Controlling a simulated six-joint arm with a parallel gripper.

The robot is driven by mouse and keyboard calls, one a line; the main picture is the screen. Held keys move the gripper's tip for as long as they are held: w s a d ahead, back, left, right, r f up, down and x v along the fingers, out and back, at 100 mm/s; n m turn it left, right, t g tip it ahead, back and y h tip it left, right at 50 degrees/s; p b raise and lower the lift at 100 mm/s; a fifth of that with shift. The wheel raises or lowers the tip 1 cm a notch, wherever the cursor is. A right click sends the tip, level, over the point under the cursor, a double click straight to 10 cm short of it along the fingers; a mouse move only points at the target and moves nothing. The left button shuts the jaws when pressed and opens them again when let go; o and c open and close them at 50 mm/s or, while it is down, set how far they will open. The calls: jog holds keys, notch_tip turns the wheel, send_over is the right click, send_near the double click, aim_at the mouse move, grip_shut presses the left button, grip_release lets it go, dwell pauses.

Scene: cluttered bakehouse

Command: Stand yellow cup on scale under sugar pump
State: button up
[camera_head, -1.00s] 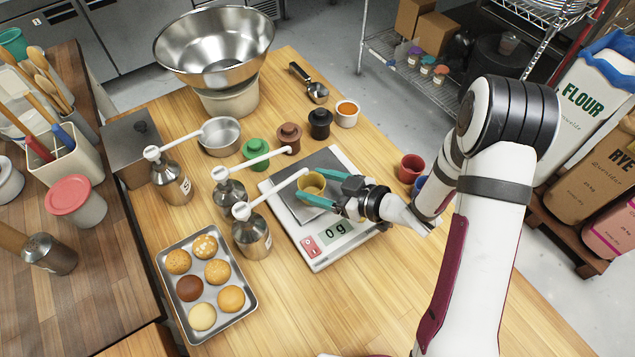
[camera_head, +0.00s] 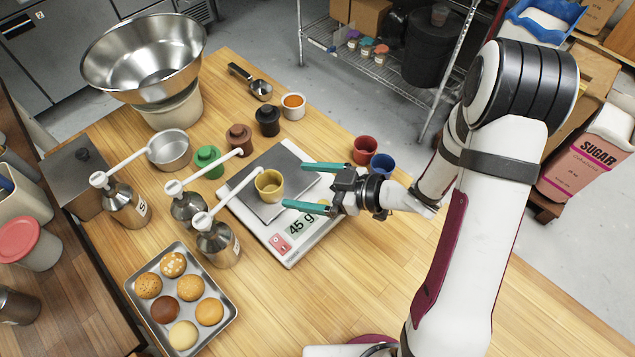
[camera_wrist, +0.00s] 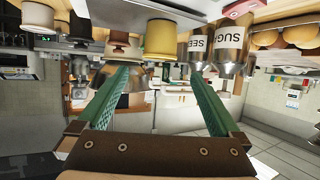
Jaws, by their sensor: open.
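The yellow cup (camera_head: 269,188) stands upright on the plate of the scale (camera_head: 300,250), whose display reads 45 g. In the head view the white spout of the nearest pump bottle (camera_head: 218,243) ends over or just beside the cup. The wrist view, upside down, shows a bottle labelled "SUG" (camera_wrist: 234,38), apparently this one, beside one labelled "SEE" (camera_wrist: 198,45). My gripper (camera_head: 294,185) is open and empty, its green fingers just right of the cup. The cup also shows beyond the fingers in the wrist view (camera_wrist: 160,38).
Red (camera_head: 365,149) and blue (camera_head: 382,165) cups stand behind my gripper. A tray of buns (camera_head: 232,318) lies front left. The table's front right is clear.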

jog(key=w+d+r+m+t+h, duration=0.25)
jog(key=d+m+h, duration=0.3)
jog(key=d, duration=0.35)
jog(key=w+d+r+m+t+h, duration=0.1)
jog(key=d+r+m+h, duration=0.3)
jog(key=d+h, duration=0.4)
jog(key=s+d+r+m+g+h, duration=0.1)
jog(key=s+m+g, duration=0.15)
jog(key=s, duration=0.35)
jog(key=s+r+m+g, duration=0.2)
jog(key=s+m, duration=0.2)
jog(key=s, duration=0.3)
jog(key=s+a+r+m+g+y, duration=0.1)
jog(key=s+a+m+g+y, duration=0.2)
jog(key=s+a, duration=0.6)
jog(key=s+g+y, duration=0.1)
jog(key=s, duration=0.2)
jog(key=shift+a+r, duration=0.25)
jog(key=shift+r, duration=0.05)
jog(key=shift+c, duration=0.3)
